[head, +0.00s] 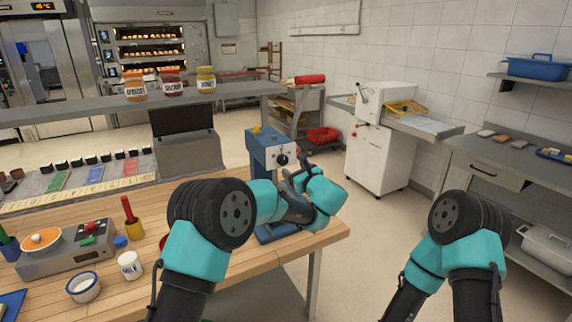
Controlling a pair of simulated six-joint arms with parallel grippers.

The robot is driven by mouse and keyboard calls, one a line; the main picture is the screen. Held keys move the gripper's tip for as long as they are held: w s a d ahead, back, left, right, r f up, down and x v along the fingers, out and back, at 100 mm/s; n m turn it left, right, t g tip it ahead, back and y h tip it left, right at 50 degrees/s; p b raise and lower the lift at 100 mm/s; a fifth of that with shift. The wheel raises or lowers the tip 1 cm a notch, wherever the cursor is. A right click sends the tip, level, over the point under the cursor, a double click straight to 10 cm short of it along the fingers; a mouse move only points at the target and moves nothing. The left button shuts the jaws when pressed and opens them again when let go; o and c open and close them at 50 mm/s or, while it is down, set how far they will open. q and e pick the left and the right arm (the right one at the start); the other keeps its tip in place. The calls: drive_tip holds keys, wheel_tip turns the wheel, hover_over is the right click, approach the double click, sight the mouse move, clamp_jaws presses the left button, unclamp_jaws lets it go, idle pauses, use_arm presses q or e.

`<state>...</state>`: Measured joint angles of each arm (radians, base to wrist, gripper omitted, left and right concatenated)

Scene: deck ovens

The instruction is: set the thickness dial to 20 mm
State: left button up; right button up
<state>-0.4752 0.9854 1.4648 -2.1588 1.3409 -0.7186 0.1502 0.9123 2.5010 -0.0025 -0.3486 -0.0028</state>
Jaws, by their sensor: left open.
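A blue machine (264,152) stands near the right end of the wooden table. A round black dial (282,159) sits on its front face, with a small pale marking beside it. The dial's numbers are too small to read. My left gripper (304,161) is open just to the right of the dial, seemingly apart from it. My left arm covers the lower part of the machine. My right arm shows at the lower right, but its gripper is not in view.
A scale (62,262), a white milk cup (130,265) and a yellow cup with a red-handled tool (132,226) stand on the table at left. A grey shelf (60,112) with several jars runs behind. Open floor lies right of the table.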

sight(285, 161)
use_arm(q)
drive_tip(key=x, duration=0.6)
drive_tip(key=shift+w+a, duration=0.1)
drive_tip(key=shift+w, duration=0.1)
drive_tip(key=c, duration=0.9)
drive_tip(key=shift+c, duration=0.2)
drive_tip(key=shift+n, duration=0.4)
drive_tip(key=n, duration=1)
drive_tip(key=shift+r+n+h, duration=0.1)
drive_tip(key=shift+n+h, duration=0.3)
